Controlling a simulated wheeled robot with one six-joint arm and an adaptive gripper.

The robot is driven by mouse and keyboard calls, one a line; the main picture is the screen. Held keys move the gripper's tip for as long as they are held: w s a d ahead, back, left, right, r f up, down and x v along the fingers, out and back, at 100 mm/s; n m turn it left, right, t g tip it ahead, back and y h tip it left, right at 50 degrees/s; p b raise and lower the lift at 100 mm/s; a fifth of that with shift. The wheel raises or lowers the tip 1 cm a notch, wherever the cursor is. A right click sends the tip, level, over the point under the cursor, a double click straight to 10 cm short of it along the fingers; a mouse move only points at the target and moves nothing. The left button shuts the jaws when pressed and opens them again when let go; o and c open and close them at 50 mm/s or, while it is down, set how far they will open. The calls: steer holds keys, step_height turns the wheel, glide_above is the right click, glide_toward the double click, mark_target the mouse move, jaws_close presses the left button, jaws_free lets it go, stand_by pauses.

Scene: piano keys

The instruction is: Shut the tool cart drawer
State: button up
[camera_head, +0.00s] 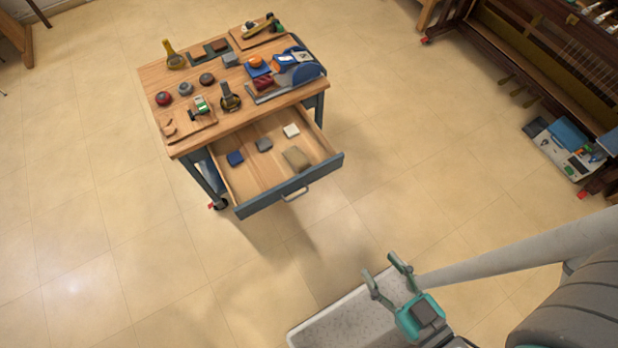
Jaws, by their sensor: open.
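The tool cart (160,92) has a wooden top and blue-grey legs and stands left of the picture's middle. Its drawer (239,188) is pulled far out toward me. The drawer has a dark blue-grey front (262,203) with a pale bar handle (295,194). Inside lie a blue block, a grey block, a white block and a tan block. My gripper (388,274) is at the lower right, with its two fingers spread and nothing between them. It is well apart from the drawer front, to the right of and nearer than the handle.
Several tools, knobs and blocks cover the cart top. A piano with open works (550,60) stands at the upper right, with a tray of parts (560,150) on the floor beside it. Tiled floor (400,190) between my gripper and the drawer is clear.

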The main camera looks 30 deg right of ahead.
steer(key=shift+w+d+f, duration=0.1)
steer(key=shift+f, duration=0.25)
steer(key=c, duration=0.4)
steer(key=w+d+f+m+h, duration=0.1)
steer(key=f+m, duration=0.1)
steer(key=f, duration=0.2)
steer(key=w+d+f+m+g, duration=0.1)
steer(key=w+f+m, duration=0.1)
steer(key=f, duration=0.2)
steer(key=w+d+f+m+g+h, duration=0.1)
steer(key=f+m, duration=0.2)
steer(key=f, duration=0.1)
steer(key=shift+w+d+f+h, duration=0.15)
steer(key=shift+w+h, duration=0.15)
steer(key=shift+w, duration=0.1)
jaws_close()
steer(key=m+y, duration=0.3)
steer(key=m, duration=0.8)
glide_toward(335, 161)
steer(key=shift+g, duration=0.4)
steer(key=x, duration=0.5)
steer(key=shift+w+f, duration=0.1)
steer(key=shift+w, duration=0.85)
